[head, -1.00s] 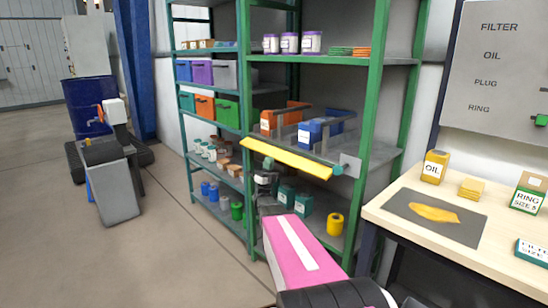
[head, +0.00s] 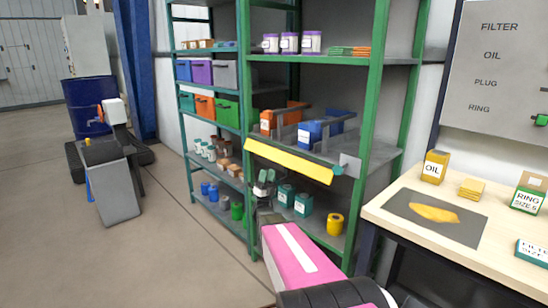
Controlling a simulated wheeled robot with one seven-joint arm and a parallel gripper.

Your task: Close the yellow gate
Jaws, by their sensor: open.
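The yellow gate (head: 288,162) is a long flat bar along the front of the middle shelf on the green rack. Its broad face is turned toward me, and its right end meets a teal joint beside a grey plate (head: 350,166). Blue and orange bins stand behind it. My gripper (head: 266,177) is open and empty just below the left half of the gate, pointing up. I cannot tell whether its fingertips touch the gate. My pink arm link hides part of the lower rack.
Teal containers (head: 295,201) and a yellow roll (head: 335,224) stand on the shelf below, close to my arm. A workbench (head: 400,205) with an oil can (head: 435,167) is at the right. The floor at the left is mostly open.

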